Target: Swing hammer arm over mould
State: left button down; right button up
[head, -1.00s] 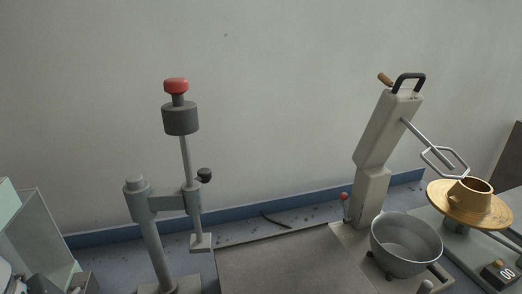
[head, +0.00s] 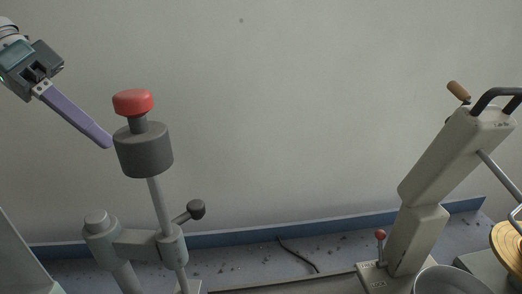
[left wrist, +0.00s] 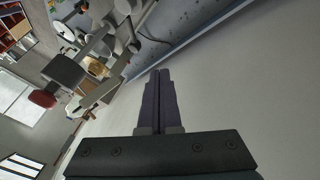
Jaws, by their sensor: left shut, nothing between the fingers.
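The hammer arm (head: 138,246) runs right from a grey post (head: 98,228) at the lower left of the head view. At its end an upright rod (head: 158,205) carries a dark weight (head: 143,150) and a red knob (head: 133,102). In the left wrist view the dark weight (left wrist: 65,70) and red knob (left wrist: 42,98) are at the left. My left gripper (head: 108,143), with purple fingers, is shut and empty. Its tips are close to the weight's left side in the head view; I cannot tell if they touch. I cannot make out the mould. The right gripper is out of view.
A grey jointed stand (head: 427,190) with a dark handle rises at the right. A grey bowl (head: 450,281) and a wooden disc (head: 508,248) are cut off at the lower right. The wall behind is bare. A black-knobbed lever (head: 196,209) sticks out right of the rod.

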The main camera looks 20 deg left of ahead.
pick_arm(q)
jog(key=w+d+f+p, duration=0.2)
jog(key=d+f+p, duration=0.1)
jog(key=d+f, duration=0.5)
jog(key=shift+w+d+f, duration=0.15)
jog(key=shift+w+d, duration=0.2)
jog(key=shift+d, duration=0.2)
jog(key=shift+d+p, duration=0.1)
jog(key=shift+p, duration=0.2)
